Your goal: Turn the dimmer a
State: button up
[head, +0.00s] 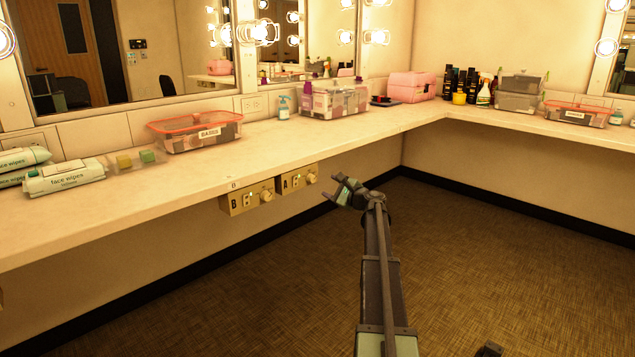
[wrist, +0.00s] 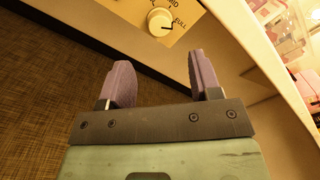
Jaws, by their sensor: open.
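Dimmer A (head: 299,179) is a yellowish box marked "A" under the front edge of the counter, with a small switch and a round cream knob (head: 311,178). My gripper (head: 346,189) is to the right of that knob, open and empty. In the wrist view a cream knob (wrist: 160,21) with a dark pointer line sits beyond my two spread fingers (wrist: 162,82), apart from them. Its plate carries the marks "MID" and "FULL", and the pointer is toward "FULL". The plate's letter is out of that view.
Dimmer B (head: 248,196) hangs just left of dimmer A. The counter (head: 210,172) juts out above both and holds wipes (head: 64,175), a "BASES" tub (head: 195,131) and other items.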

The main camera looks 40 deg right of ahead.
aim_at(314, 180)
jog(key=w, duration=0.5)
jog(key=w+a, duration=0.1)
jog(key=w, duration=0.2)
jog(key=shift+w, duration=0.25)
jog(key=c, duration=0.9)
